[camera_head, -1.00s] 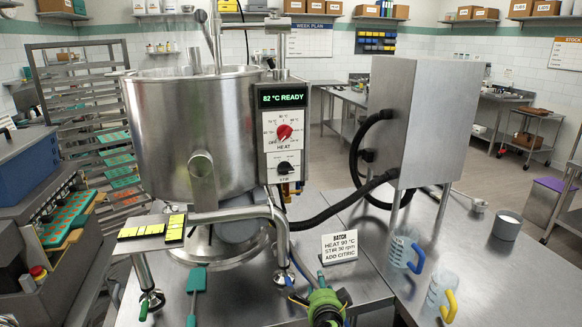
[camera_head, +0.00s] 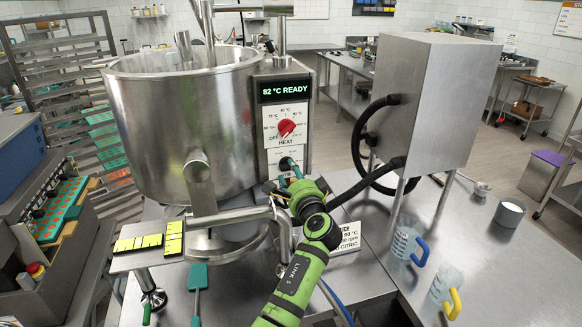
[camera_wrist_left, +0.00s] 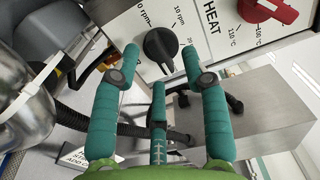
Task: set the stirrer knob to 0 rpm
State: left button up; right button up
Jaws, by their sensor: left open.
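The black stirrer knob (camera_wrist_left: 160,48) sits on the white control panel (camera_wrist_left: 205,40), with "0 rpm", "10 rpm" and a partly cut "20" label around it. A pale mark shows at its lower right edge. My left gripper (camera_head: 286,178) is in front of the panel's lower part. In the wrist view its teal fingers (camera_wrist_left: 160,52) are open, with the two upper fingertips on either side of the knob; I cannot tell whether they touch it. My right gripper is out of view.
The red heat knob (camera_head: 286,127) is just above, under the "82 °C READY" display (camera_head: 285,90). The steel kettle (camera_head: 185,120) stands left. A bent pipe (camera_head: 245,215) and the batch card (camera_head: 350,237) are close to my arm. A steel box (camera_head: 435,100) with black hoses stands right.

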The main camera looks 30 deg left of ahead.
pick_arm(q)
jog(key=shift+w+a, duration=0.4)
jog(key=shift+a, duration=0.05)
jog(key=shift+w+a+f, duration=0.25)
jog(key=shift+w+a, duration=0.05)
jog(key=shift+a, duration=0.1)
jog(key=shift+s+d+r, duration=0.1)
jog(key=shift+d, duration=0.05)
jog(key=c, duration=0.3)
grip_shut()
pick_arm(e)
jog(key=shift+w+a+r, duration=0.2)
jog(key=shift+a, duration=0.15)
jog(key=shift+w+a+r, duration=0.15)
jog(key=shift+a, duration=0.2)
